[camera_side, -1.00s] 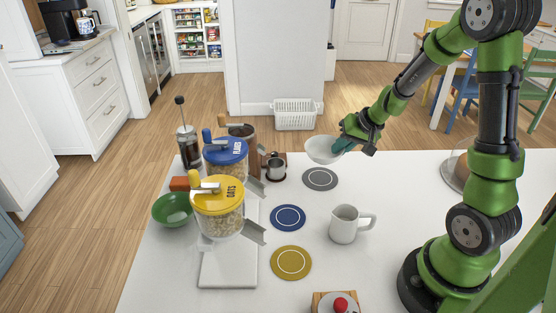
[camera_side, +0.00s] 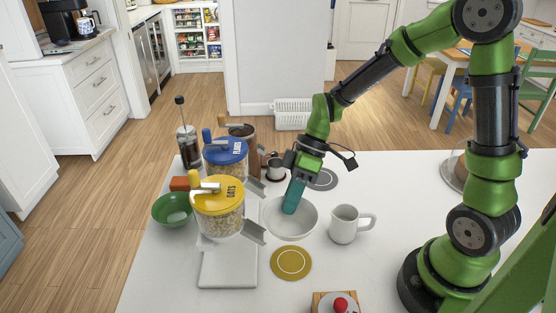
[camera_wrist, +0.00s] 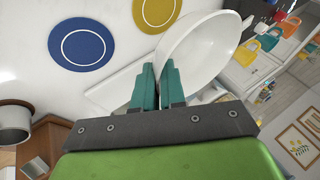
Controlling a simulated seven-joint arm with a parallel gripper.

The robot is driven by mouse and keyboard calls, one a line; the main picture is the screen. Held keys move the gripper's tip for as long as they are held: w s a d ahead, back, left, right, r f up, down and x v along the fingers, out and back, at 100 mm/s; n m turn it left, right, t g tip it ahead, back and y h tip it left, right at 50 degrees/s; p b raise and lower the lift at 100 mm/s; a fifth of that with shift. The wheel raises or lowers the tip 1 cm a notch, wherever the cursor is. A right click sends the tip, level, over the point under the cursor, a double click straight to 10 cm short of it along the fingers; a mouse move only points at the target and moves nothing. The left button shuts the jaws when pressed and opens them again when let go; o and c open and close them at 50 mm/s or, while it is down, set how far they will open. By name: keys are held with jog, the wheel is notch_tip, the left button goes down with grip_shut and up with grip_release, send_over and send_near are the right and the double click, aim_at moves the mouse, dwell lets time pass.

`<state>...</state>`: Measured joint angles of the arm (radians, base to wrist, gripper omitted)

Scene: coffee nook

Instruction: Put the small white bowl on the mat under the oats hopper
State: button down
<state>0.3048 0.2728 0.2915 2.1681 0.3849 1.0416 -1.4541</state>
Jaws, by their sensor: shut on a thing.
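My gripper (camera_side: 291,209) is shut on the rim of the small white bowl (camera_side: 304,222), which hangs above the table and looks roughly upright in the side view. In the wrist view the teal fingers (camera_wrist: 159,70) pinch the near edge of the bowl (camera_wrist: 203,48). The oats hopper (camera_side: 219,208), with a yellow lid, stands left of the bowl, its grey spout (camera_side: 253,232) near the bowl's left side. The yellow mat (camera_side: 291,274) lies in front of the bowl. The blue mat (camera_wrist: 82,62) shows in the wrist view, but the bowl hides it in the side view.
A white mug (camera_side: 343,226) stands close right of the bowl. The blue-lidded hopper (camera_side: 226,157) and a green bowl (camera_side: 173,209) are to the left. A grey mat (camera_side: 325,182) lies behind. A red button on a wooden block (camera_side: 339,304) sits at the front.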

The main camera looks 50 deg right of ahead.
aim_at(290, 219)
jog(key=shift+s+a+f+n+g, duration=0.2)
jog(key=shift+s+a+n+g, duration=0.15)
jog(key=shift+a+n, duration=0.1)
jog(key=shift+s+a+f+n+g, duration=0.15)
jog(key=shift+s+a+n+g, duration=0.1)
jog(key=shift+s+a+n, duration=0.15)
notch_tip(290, 219, down, 3)
jog(key=shift+a+r, duration=0.1)
jog(key=shift+r, duration=0.05)
jog(key=shift+w+f, duration=0.1)
jog(key=shift+f, duration=2.1)
jog(key=shift+f, duration=0.15)
jog(key=c, duration=1.2)
grip_release()
